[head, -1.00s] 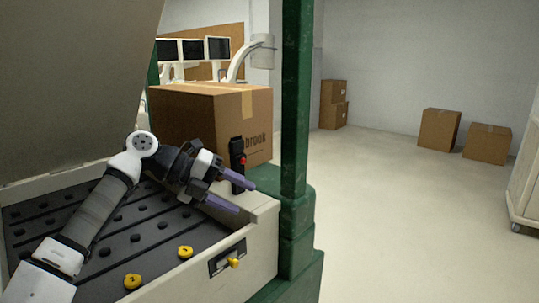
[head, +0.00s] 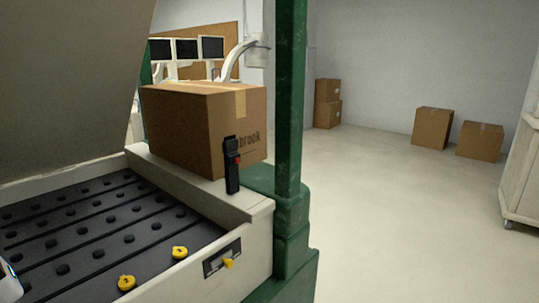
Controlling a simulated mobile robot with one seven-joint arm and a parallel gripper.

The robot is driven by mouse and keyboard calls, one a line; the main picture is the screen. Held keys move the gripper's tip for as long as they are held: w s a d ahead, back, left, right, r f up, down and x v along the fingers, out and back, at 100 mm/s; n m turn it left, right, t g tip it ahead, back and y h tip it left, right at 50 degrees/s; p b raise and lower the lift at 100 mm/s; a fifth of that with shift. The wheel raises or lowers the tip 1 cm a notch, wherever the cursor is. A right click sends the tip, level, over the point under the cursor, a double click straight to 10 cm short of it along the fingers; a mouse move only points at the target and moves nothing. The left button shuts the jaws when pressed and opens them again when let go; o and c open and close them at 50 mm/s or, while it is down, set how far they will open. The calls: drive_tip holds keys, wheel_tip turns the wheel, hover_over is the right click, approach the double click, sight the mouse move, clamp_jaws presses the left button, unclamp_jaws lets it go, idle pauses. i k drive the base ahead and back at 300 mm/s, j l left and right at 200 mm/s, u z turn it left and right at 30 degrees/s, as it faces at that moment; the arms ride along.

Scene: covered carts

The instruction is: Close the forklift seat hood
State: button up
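The seat hood (head: 65,80) is the large grey panel at the upper left of the head view. It stands raised and tilted over the open cream compartment (head: 258,230). A black ribbed floor with several round studs (head: 100,225) shows inside. My gripper is out of the picture. Only a small white piece, probably of my arm, shows at the lower left edge.
A cardboard box (head: 190,130) rests behind the latch piece, close to the rim. A green post (head: 291,110) rises at the compartment's right corner. Two yellow knobs (head: 180,252) sit on the black floor. Open floor lies to the right.

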sight(70, 70)
drive_tip(key=i+l+z, duration=0.3)
drive_tip(key=i+l, duration=0.15)
drive_tip(key=i+l+z, duration=0.65)
drive_tip(key=i, duration=0.35)
drive_tip(key=i+l+z, duration=0.15)
drive_tip(key=i+z, duration=0.2)
drive_tip(key=i, duration=0.15)
drive_tip(key=i+u, duration=0.4)
drive_tip(key=i+l+u, duration=0.25)
drive_tip(key=i+u, duration=0.35)
drive_tip(key=u, duration=0.2)
drive_tip(key=i+l+u, duration=0.15)
drive_tip(key=u, duration=0.25)
drive_tip(key=i+l+u, duration=0.15)
drive_tip(key=u, duration=0.25)
drive_tip(key=i+l+u, duration=0.1)
drive_tip(key=u, duration=0.35)
drive_tip(key=i+l+u, duration=0.1)
drive_tip(key=u, duration=0.35)
drive_tip(key=i+l+u, duration=0.1)
drive_tip(key=l+u, duration=0.15)
drive_tip(key=u, duration=0.25)
drive_tip(key=l+u, duration=0.2)
drive_tip(key=u, duration=0.25)
drive_tip(key=l+u, duration=0.25)
drive_tip(key=u, duration=0.2)
